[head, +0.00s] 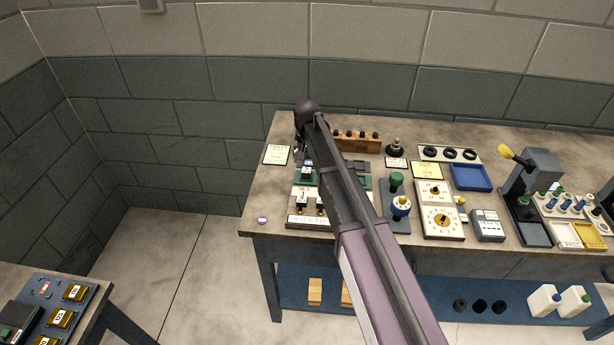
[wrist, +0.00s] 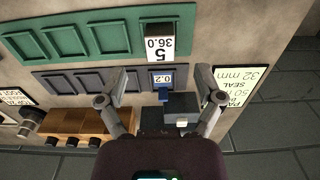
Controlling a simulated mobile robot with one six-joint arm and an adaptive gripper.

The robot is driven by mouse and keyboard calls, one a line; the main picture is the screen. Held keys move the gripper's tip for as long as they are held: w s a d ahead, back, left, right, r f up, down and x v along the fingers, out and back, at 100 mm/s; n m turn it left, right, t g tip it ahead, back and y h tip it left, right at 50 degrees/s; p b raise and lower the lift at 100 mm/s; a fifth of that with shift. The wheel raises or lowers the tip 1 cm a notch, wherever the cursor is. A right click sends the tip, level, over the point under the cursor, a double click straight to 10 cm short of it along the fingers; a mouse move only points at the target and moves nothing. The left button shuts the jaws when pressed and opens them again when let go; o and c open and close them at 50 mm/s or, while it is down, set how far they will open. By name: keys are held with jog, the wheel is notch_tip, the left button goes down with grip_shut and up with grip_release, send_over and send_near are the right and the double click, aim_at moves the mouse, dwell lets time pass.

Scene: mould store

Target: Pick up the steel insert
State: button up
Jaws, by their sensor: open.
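My gripper (wrist: 162,98) is open in the wrist view, with its two fingers apart. Between the fingers lie a grey block (wrist: 183,106) and a small blue piece (wrist: 165,94) with a label reading 0.2. A block labelled 5 and 36.0 (wrist: 158,46) sits at the end of a green tray (wrist: 108,36), beyond the fingertips. Which of these blocks is the steel insert I cannot tell for certain. In the head view my gripper (head: 302,150) is over the back left of the bench, mostly hidden by my arm. The labelled block (head: 306,170) shows just below it.
A slate tray (wrist: 85,81) lies beside the green one. A wooden block with dark knobs (head: 358,143) stands close on the right. Cards (head: 277,155), dials (head: 442,222) and a blue tray (head: 470,177) fill the bench (head: 262,190). The wall is just behind.

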aim_at(306, 170)
dwell(0.3)
jog(key=shift+f+b, duration=2.6)
jog(key=shift+b, duration=0.05)
grip_shut()
